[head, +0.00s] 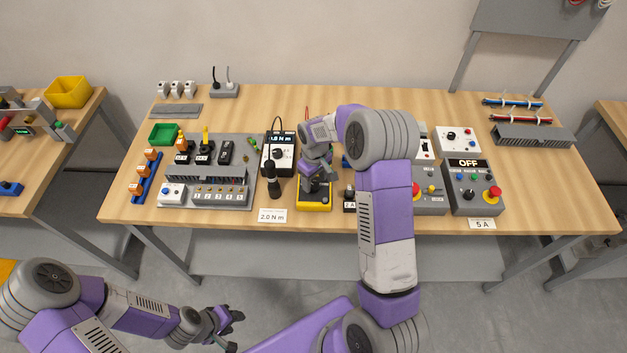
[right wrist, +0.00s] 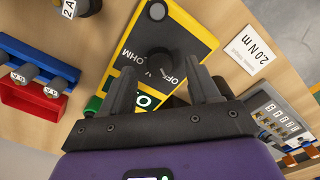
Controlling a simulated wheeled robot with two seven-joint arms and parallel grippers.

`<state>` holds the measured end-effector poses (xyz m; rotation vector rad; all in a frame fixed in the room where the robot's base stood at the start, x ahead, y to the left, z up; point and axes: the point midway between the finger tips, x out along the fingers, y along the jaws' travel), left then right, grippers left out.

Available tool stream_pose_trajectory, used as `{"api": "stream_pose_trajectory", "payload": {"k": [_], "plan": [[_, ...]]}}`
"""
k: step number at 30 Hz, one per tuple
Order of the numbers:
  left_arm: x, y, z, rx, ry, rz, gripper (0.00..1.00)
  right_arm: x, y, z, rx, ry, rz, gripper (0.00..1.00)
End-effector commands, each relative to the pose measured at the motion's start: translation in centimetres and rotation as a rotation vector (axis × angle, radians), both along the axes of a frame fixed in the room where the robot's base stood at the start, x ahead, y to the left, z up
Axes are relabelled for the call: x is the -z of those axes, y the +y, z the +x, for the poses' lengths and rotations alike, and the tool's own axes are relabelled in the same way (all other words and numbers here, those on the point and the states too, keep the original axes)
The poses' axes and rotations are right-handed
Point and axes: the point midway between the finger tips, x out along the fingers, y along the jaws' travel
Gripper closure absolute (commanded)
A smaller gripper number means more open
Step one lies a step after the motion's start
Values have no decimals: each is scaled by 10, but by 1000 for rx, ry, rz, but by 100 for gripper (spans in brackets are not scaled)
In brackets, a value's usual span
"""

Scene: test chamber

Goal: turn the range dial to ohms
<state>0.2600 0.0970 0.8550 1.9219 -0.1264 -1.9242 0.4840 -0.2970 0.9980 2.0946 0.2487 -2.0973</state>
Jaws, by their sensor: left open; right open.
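The yellow multimeter (head: 313,206) lies on the bench in the head view, partly hidden under my right gripper (head: 317,181). I cannot tell surely which mark the dial points to. My right gripper (right wrist: 163,72) is open, with one fingertip on each side of the dial; whether they touch it is unclear. My left gripper (head: 232,318) is open and empty, low in front of the bench.
A black screwdriver-like tool (head: 272,182) and a "2.0 N m" card (head: 273,215) stand left of the meter. A grey panel with modules (head: 240,195) lies farther left. A control box marked OFF (head: 470,180) is at right. A red bin (right wrist: 35,98) shows in the wrist view.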

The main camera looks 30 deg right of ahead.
Motion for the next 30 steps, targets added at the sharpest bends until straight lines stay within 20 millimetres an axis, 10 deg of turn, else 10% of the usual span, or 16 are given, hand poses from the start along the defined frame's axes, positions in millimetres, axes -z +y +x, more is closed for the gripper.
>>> {"api": "stream_pose_trajectory", "payload": {"k": [15, 26, 30], "plan": [[-1, 0, 1, 0, -1, 0, 57, 22, 0, 0, 1, -1, 0, 41], [-1, 0, 1, 0, -1, 0, 57, 22, 0, 0, 1, -1, 0, 95], [0, 0, 1, 0, -1, 0, 57, 22, 0, 0, 6, -2, 0, 95]]}}
